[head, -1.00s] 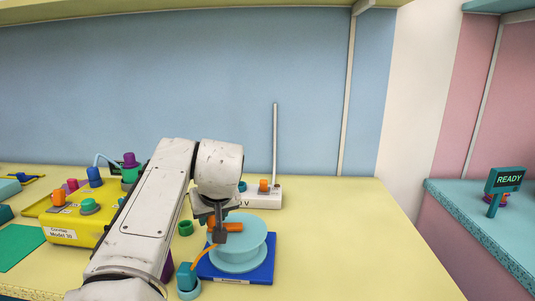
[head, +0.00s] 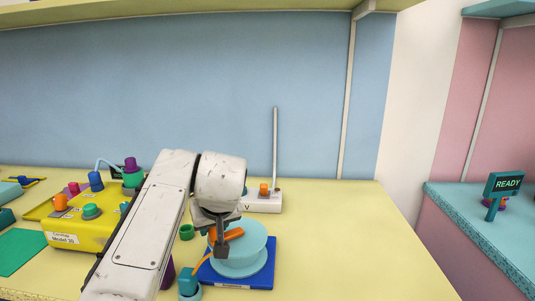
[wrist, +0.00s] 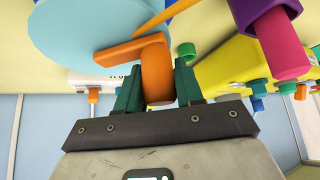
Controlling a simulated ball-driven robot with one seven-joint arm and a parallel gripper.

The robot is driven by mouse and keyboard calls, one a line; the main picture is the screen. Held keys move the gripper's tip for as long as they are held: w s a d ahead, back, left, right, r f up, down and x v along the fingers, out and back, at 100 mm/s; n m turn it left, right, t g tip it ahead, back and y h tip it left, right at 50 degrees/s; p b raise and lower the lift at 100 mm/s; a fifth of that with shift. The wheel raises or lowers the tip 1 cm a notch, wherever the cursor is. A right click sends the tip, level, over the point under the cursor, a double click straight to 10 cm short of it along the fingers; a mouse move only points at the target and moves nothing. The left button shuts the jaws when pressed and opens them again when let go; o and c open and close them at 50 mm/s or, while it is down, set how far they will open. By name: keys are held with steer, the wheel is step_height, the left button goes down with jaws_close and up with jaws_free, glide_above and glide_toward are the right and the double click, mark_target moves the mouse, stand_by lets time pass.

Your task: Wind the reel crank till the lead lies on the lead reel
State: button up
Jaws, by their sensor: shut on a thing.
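The lead reel (head: 255,243) is a light-blue spool standing on a dark blue base plate (head: 263,272). Its orange crank (head: 233,234) lies across the top, and also shows in the wrist view (wrist: 125,50). My gripper (head: 221,248) is over the near left part of the reel. In the wrist view its green fingers (wrist: 157,85) are shut on the upright crank handle. The orange lead (head: 203,263) runs from the reel's left side to a teal plug (head: 187,281) at the lower left. How much lead is wound is hidden.
A white power box (head: 262,203) with a tall rod stands behind the reel. A yellow device (head: 85,232) with knobs and plugs is at the left, partly behind my arm. A green ring (head: 187,232) is between. The table right of the reel is clear.

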steer(key=shift+s+d+f, duration=0.2)
steer(key=shift+s+f, duration=0.15)
